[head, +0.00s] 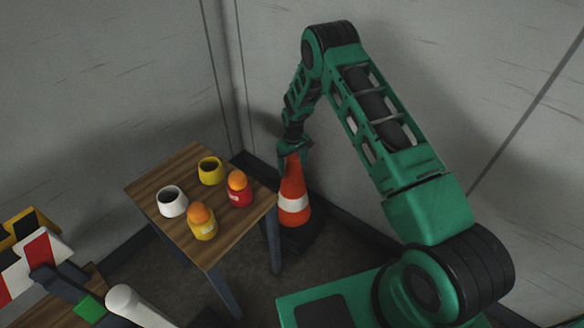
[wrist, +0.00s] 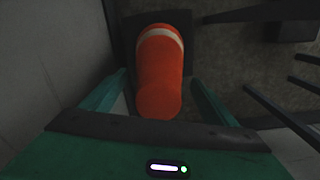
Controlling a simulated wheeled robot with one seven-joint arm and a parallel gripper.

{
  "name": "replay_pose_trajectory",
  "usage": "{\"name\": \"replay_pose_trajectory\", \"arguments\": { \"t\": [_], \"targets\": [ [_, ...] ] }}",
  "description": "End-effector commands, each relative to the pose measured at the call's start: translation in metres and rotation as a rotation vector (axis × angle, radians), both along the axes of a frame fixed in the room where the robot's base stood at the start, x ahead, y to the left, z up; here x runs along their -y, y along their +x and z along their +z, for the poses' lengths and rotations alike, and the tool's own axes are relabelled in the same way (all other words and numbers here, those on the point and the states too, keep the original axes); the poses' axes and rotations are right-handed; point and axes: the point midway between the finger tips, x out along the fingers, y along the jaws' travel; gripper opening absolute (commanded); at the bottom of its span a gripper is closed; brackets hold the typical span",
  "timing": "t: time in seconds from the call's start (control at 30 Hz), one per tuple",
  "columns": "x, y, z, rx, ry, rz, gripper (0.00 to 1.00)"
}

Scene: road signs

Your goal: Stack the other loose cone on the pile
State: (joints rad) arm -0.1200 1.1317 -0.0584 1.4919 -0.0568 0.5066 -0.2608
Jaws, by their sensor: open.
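An orange cone (head: 294,190) with a white band and a dark base stands upright on the floor, to the right of the small table. In the wrist view the same cone (wrist: 160,75) shows its round top close to the camera. My gripper (head: 293,150) points down at the cone's top. In the wrist view its two fingers (wrist: 158,80) are spread on either side of the cone, with gaps visible at both sides. I cannot tell whether this cone is single or a pile. No other cone can be made out clearly.
The wooden table (head: 165,180) holds a white cup (head: 172,202), a yellow cup (head: 210,170) and two cups topped with orange balls (head: 201,215). Striped boards (head: 30,262) stand at the left. Grey walls meet close behind the cone.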

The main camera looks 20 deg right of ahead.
Motion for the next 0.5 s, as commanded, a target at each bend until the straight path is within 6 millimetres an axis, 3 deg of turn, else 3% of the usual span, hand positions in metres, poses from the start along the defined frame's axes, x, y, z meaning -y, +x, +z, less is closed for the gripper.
{"name": "replay_pose_trajectory", "arguments": {
  "t": [0.5],
  "targets": [
    [-0.001, 0.002, 0.087, 0.005, 0.001, 0.001, 0.81]
  ]
}}
